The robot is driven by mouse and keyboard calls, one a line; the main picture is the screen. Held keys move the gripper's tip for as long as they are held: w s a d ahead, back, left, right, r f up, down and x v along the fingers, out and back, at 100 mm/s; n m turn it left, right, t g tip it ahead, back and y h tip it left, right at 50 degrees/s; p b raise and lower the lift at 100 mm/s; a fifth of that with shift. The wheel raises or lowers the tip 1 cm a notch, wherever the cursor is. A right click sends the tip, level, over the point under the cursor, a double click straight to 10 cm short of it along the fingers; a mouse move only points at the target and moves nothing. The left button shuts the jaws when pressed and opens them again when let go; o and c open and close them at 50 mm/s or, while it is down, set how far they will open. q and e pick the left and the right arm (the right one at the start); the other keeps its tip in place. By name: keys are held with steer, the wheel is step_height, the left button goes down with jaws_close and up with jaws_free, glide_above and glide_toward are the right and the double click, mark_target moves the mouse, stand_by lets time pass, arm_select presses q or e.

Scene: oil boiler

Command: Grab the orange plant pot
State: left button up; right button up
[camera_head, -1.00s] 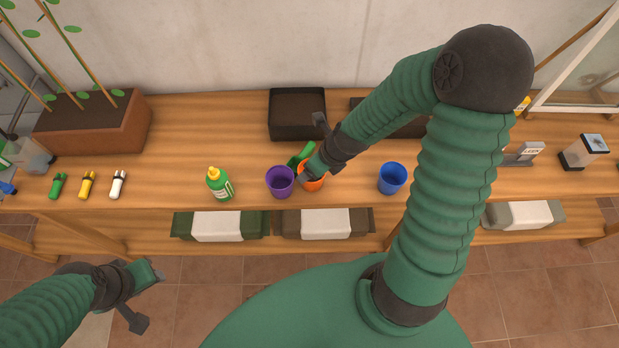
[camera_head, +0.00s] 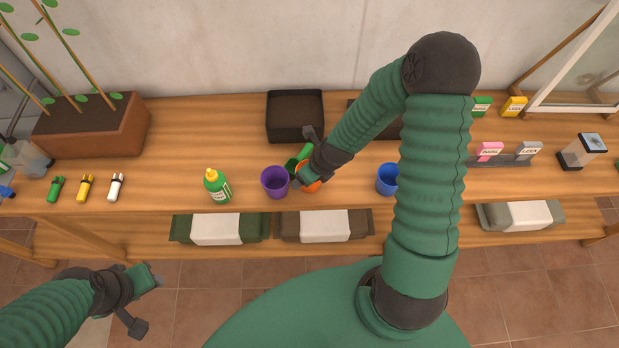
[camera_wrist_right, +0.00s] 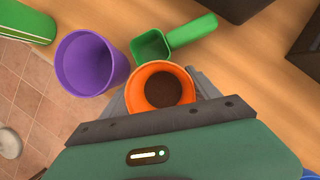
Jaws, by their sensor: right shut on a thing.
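The orange plant pot (camera_head: 312,186) stands near the front edge of the wooden bench, mostly hidden by my right gripper (camera_head: 302,178) in the head view. In the right wrist view the orange pot (camera_wrist_right: 160,87) shows its rim and dark inside, between the fingers of my right gripper (camera_wrist_right: 160,95), which is shut on it. I cannot tell whether the pot is off the bench. My left gripper (camera_head: 148,298) is in front of the bench, away from the pot, with its jaws apart and empty.
A purple pot (camera_head: 275,182) stands close on the left, with a green scoop (camera_wrist_right: 170,38) just behind. A blue pot (camera_head: 386,180) is to the right. A green bottle (camera_head: 217,187) stands farther left. A black tray (camera_head: 295,142) lies behind.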

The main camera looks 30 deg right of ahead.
steer(key=shift+c, duration=1.1)
